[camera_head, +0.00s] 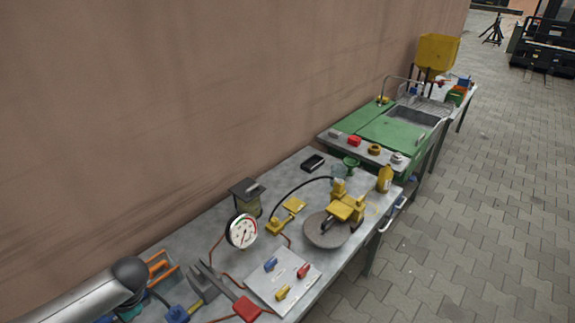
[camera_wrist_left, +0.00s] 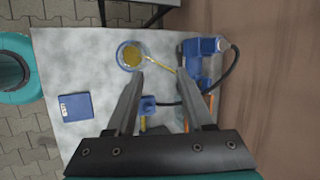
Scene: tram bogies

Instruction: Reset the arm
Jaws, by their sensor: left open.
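My left gripper (camera_wrist_left: 163,82) shows in the left wrist view with its two grey fingers apart and nothing between the tips. It hangs over a light grey work surface (camera_wrist_left: 88,70). A blue-rimmed round dish with yellow contents (camera_wrist_left: 130,56) lies past the left fingertip, and a blue device (camera_wrist_left: 201,58) lies past the right one. In the head view a silver link of my left arm with a dark rounded end comes in at the lower left; I cannot make out the gripper there. My right gripper is in neither view.
The long grey workbench (camera_head: 190,240) runs along a brown wall. It holds a pressure gauge (camera_head: 241,231), a round grey disc (camera_head: 326,231), a yellow bottle (camera_head: 384,178) and a plate with small coloured parts (camera_head: 262,287). A green sink unit (camera_head: 388,132) stands beyond. Paved floor (camera_head: 480,220) is clear at right.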

